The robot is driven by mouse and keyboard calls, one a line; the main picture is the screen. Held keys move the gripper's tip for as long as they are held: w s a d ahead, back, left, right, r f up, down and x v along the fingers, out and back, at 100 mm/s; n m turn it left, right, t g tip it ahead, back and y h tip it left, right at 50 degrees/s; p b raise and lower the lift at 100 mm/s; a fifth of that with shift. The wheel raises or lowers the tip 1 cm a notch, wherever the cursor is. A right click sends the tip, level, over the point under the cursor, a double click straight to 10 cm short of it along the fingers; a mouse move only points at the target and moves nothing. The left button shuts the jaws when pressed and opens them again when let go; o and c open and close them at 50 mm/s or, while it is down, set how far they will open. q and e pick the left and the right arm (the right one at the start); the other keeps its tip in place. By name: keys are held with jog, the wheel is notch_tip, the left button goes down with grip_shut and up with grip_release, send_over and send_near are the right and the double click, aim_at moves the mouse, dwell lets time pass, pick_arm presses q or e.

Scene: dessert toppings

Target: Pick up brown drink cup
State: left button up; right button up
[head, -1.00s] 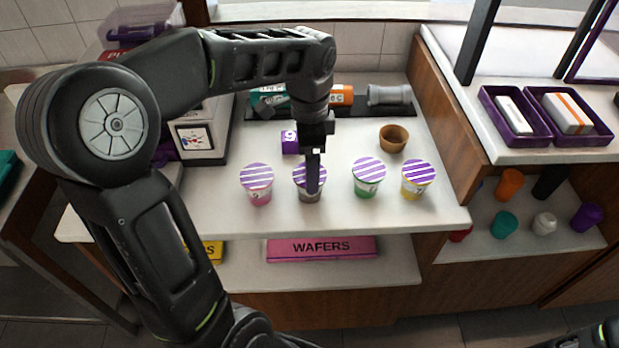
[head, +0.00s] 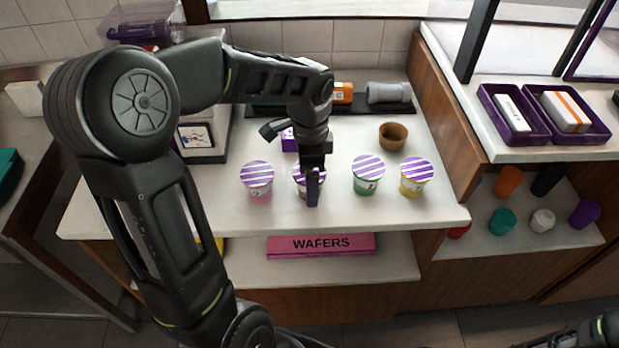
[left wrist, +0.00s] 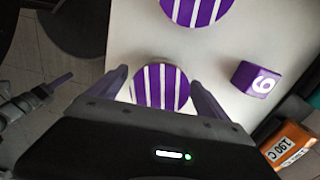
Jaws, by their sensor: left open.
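The brown drink cup (head: 299,179) has a purple-and-white striped lid and stands second from the left in a row on the white counter. My left gripper (head: 312,190) is over it and hides much of its body in the head view. In the left wrist view the striped lid (left wrist: 160,88) lies between the two spread fingers (left wrist: 163,95). The left gripper is open and holds nothing. I cannot tell how far the fingers reach down beside the cup. My right gripper is not in view; only part of my right arm shows at the lower right.
A pink cup (head: 258,182) stands to the left, a green cup (head: 367,176) and a yellow cup (head: 414,178) to the right. Behind are a purple cube (head: 289,140) and a brown bowl (head: 392,136). A pink wafers box (head: 320,245) lies on the shelf below.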

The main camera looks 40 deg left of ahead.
pick_arm(q)
notch_tip(320, 180, down, 2)
jog(key=shift+f, duration=0.1)
jog(key=shift+c, duration=0.5)
jog(key=c, duration=1.5)
jog(key=shift+o, duration=0.2)
notch_tip(320, 180, up, 10)
jog(key=shift+r+b, duration=0.1)
jog(key=shift+b, duration=0.3)
dwell(0.3)
